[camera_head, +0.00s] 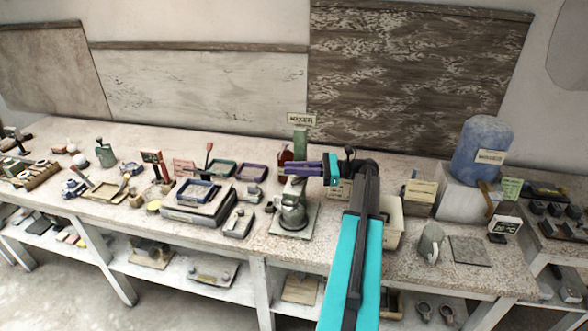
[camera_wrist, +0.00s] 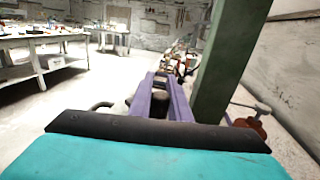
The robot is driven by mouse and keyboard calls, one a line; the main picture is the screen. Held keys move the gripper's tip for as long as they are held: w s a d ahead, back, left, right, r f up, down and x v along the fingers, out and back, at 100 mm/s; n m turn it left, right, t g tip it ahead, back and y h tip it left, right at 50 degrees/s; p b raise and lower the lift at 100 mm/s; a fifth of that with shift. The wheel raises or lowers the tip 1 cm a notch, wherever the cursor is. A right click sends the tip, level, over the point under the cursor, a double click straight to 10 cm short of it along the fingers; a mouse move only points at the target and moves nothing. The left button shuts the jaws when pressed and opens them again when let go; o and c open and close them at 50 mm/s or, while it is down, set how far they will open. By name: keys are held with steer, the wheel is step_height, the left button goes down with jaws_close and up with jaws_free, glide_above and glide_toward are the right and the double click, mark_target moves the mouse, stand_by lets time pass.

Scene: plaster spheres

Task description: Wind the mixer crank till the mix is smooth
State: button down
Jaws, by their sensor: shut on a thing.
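The mixer has a green post (camera_head: 300,142) behind a label reading MIXER (camera_head: 301,119), with a metal bowl (camera_head: 292,213) on a pale base below. The post also stands tall at the right of the wrist view (camera_wrist: 228,60). My gripper (camera_head: 290,168) has purple fingers reaching left across the mixer, above the bowl. In the wrist view my gripper (camera_wrist: 167,82) is shut on a small part, taken to be the crank handle, mostly hidden between the fingers. The mix inside the bowl cannot be made out.
Left of the mixer are trays, a scale-like stack (camera_head: 198,203) and small tools. A red-brown object (camera_wrist: 252,126) lies close by at the right of the wrist view.

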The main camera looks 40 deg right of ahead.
steer(key=shift+w+n+g+y, duration=0.15)
steer(key=shift+n+g+y, duration=0.15)
steer(key=shift+y, duration=0.1)
steer(key=shift+r+g+p, duration=0.1)
steer(key=shift+g+p, duration=0.2)
steer(key=shift+a+n+y, duration=0.1)
steer(key=shift+n+y, duration=0.3)
steer(key=shift+a+g, duration=0.1)
steer(key=shift+g, duration=0.2)
steer(key=c, duration=1.9)
jaws_free()
